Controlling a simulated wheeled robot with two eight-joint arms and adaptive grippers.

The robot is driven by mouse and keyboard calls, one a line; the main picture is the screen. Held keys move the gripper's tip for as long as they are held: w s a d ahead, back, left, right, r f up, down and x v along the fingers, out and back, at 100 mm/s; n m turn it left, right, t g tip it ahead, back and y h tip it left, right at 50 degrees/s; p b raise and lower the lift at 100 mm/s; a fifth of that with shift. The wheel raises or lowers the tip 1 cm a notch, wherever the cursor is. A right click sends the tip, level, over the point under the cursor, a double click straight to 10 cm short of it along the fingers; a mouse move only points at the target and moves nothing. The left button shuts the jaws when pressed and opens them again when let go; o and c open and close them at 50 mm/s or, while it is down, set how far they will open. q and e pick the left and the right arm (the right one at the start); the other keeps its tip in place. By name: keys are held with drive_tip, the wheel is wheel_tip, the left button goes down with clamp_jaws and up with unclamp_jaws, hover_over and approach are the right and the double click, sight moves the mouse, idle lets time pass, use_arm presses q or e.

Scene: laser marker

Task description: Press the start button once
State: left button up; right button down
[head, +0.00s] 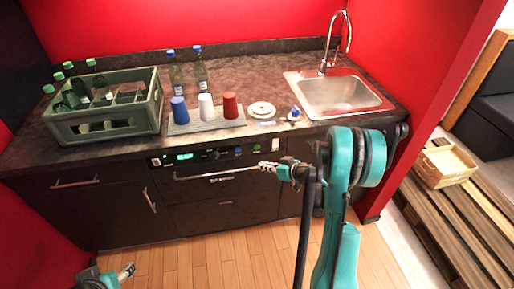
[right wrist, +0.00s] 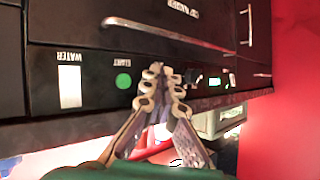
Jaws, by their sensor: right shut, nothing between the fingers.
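The green start button (head: 256,147) is on the dark front panel below the counter. In the right wrist view the panel appears upside down, and the round green button (right wrist: 123,81) sits beside the label START. My right gripper (head: 266,166) is shut and empty, in front of the panel and slightly below the button in the head view. In the right wrist view its fingertips (right wrist: 164,72) are to the right of the button, which is uncovered; no contact with it shows. My left gripper (head: 127,271) is low at the bottom left, far from the panel; its fingers are too small to judge.
A white WATER panel (right wrist: 69,85) is beside the button. A lit green display (head: 184,157) and a blue button (head: 238,150) share the panel. A long handle (head: 215,174) runs just below. Cups, a bottle crate (head: 105,127) and a sink (head: 338,95) are above on the counter.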

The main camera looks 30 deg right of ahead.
sight(257, 147)
drive_tip(key=shift+w+d+p, duration=0.15)
drive_tip(key=shift+w+d, duration=0.15)
drive_tip(key=shift+w, duration=0.85)
drive_tip(key=shift+w+d+p, duration=0.1)
drive_tip(key=shift+w+d, duration=0.25)
drive_tip(key=shift+w, duration=0.8)
drive_tip(key=shift+w+d+p, duration=0.15)
drive_tip(key=shift+w+d, duration=0.15)
drive_tip(key=shift+w, duration=0.85)
drive_tip(key=shift+w, duration=0.15)
drive_tip(key=shift+w+d, duration=0.15)
drive_tip(key=shift+w, duration=0.1)
drive_tip(key=shift+w+d, duration=0.1)
drive_tip(key=shift+w, duration=0.25)
drive_tip(key=shift+s+b, duration=0.1)
drive_tip(key=shift+b, duration=0.2)
drive_tip(key=shift+s+a, duration=0.25)
drive_tip(key=shift+s, duration=0.4)
drive_tip(key=shift+s, duration=0.1)
